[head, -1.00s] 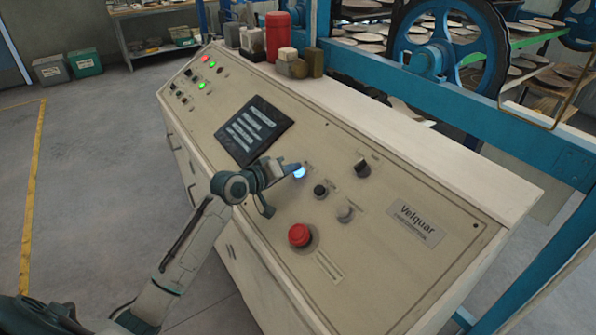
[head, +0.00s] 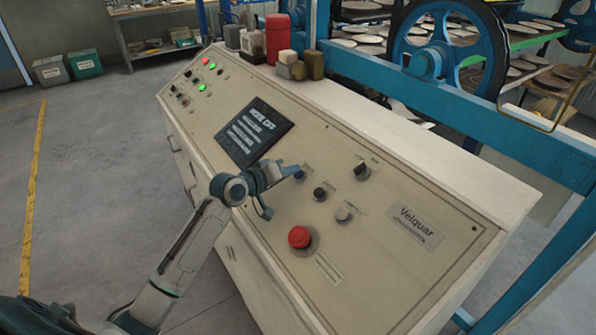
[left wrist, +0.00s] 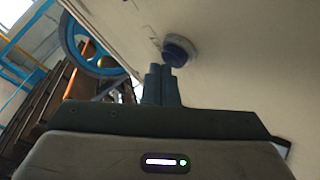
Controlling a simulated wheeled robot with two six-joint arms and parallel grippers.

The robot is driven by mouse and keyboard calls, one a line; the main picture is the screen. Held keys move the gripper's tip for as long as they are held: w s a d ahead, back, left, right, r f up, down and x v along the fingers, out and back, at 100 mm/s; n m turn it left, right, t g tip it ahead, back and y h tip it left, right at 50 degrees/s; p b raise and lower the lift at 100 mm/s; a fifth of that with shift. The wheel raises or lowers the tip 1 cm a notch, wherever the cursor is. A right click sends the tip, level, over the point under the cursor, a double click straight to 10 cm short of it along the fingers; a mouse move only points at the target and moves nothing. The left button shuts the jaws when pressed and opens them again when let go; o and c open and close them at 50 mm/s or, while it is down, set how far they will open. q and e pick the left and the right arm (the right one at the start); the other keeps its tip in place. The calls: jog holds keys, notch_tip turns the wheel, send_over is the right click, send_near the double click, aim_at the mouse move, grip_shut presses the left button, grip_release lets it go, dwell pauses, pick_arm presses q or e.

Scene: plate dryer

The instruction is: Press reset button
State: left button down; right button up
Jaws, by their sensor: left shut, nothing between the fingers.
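The blue round button (head: 299,175) sits on the sloped control panel (head: 285,215), right of the dark screen. It is unlit now. My left gripper (head: 288,171) is shut and empty, with its fingertips right beside the button. In the left wrist view, the closed fingers (left wrist: 161,80) point at the blue button (left wrist: 178,50) in its pale collar. The tips look very close to its edge; I cannot tell whether they touch. My right gripper is out of view.
A red mushroom button (head: 299,237), a black knob (head: 320,194), a grey knob (head: 344,215) and a dark selector (head: 362,171) are nearby on the panel. The screen (head: 254,132) shows text lines. A blue machine frame (head: 450,110) stands behind the console.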

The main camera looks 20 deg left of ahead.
pick_arm(q)
jog(key=shift+s+a+r, duration=0.1)
jog(key=shift+s+r, duration=0.1)
jog(key=shift+r, duration=0.15)
jog(key=r+p, duration=0.1)
jog(key=s+r+p, duration=0.1)
jog(key=r+p, duration=0.1)
jog(key=s+a+r+p, duration=0.1)
jog(key=p, duration=0.1)
jog(key=shift+s+a+r, duration=0.1)
jog(key=shift+r, duration=0.1)
dwell(0.4)
dwell(0.6)
